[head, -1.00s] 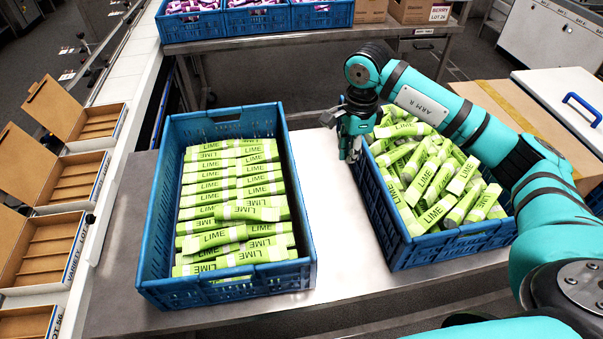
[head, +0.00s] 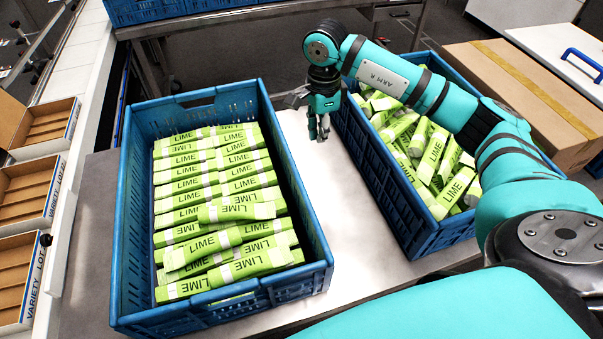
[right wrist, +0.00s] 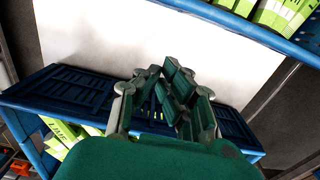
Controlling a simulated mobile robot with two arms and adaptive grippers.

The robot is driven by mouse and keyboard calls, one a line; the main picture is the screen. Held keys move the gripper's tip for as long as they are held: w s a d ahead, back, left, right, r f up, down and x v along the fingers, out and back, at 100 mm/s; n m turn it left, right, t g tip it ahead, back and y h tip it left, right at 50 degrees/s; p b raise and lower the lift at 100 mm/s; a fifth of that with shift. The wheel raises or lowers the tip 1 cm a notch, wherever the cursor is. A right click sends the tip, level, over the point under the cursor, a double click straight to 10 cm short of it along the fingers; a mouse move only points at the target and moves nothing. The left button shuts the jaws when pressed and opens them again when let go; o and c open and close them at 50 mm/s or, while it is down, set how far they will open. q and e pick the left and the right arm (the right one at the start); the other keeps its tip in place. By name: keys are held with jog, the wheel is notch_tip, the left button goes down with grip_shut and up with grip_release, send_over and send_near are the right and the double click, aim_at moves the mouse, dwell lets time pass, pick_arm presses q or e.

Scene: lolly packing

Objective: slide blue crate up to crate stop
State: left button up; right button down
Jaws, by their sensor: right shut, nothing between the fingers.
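Two blue crates stand on the steel table. The left blue crate (head: 222,302) holds lime packs in neat rows, with a few lying on top. The right blue crate (head: 385,185) holds a loose heap of lime packs (head: 432,160) and is partly hidden by my right arm. My right gripper (head: 320,134) is shut and empty, pointing down in the gap between the crates, close to the right crate's left wall. In the right wrist view, its fingers (right wrist: 175,92) show against a slotted blue crate wall (right wrist: 75,92); contact is unclear. I cannot clearly make out the crate stop.
Bare table (head: 325,190) shows between the crates. A cardboard box (head: 530,95) stands beyond the right crate. Open compartment boxes (head: 30,190) line the left side. Another blue crate (head: 150,8) sits on a table at the back.

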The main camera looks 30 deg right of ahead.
pick_arm(q)
jog(key=r+p, duration=0.1)
jog(key=p, duration=0.1)
jog(key=w+r+p, duration=0.1)
jog(key=r+p, duration=0.3)
jog(key=shift+w+d+r, duration=0.1)
jog(key=shift+w+r, duration=0.15)
jog(key=shift+w, duration=0.05)
pick_arm(e)
jog(key=a+f, duration=0.4)
jog(key=f, duration=0.7)
jog(key=shift+w, duration=0.35)
jog(key=shift+d, duration=0.1)
